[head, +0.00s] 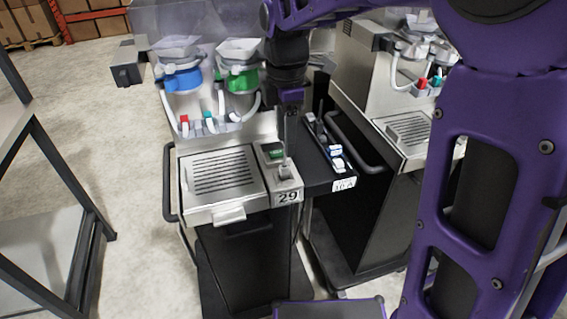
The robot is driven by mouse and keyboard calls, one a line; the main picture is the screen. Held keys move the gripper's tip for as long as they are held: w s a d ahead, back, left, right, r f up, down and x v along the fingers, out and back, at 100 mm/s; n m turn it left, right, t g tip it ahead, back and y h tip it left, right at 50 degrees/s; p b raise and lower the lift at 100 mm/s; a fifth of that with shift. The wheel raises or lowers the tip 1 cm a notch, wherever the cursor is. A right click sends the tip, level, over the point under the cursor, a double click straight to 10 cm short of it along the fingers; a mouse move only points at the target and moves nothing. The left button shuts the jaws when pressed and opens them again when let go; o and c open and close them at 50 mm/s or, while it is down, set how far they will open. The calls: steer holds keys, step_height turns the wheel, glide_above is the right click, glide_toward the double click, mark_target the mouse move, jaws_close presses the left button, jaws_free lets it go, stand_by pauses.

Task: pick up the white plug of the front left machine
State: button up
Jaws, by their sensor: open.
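My gripper (287,145) points down above this panel, close over the white plug. It is open and appears empty. The fingertips are thin and small here, so I cannot tell whether they touch the plug or are around it.
Blue (181,80) and green (242,80) collared hoppers stand behind the tray. A dark-framed table (62,170) is at the left. Floor between is clear.

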mark_target(284, 166)
step_height(284, 166, down, 7)
steer(key=shift+a+f+b, duration=0.15)
steer(key=shift+b, duration=0.45)
steer(key=shift+c, duration=0.3)
jaws_close()
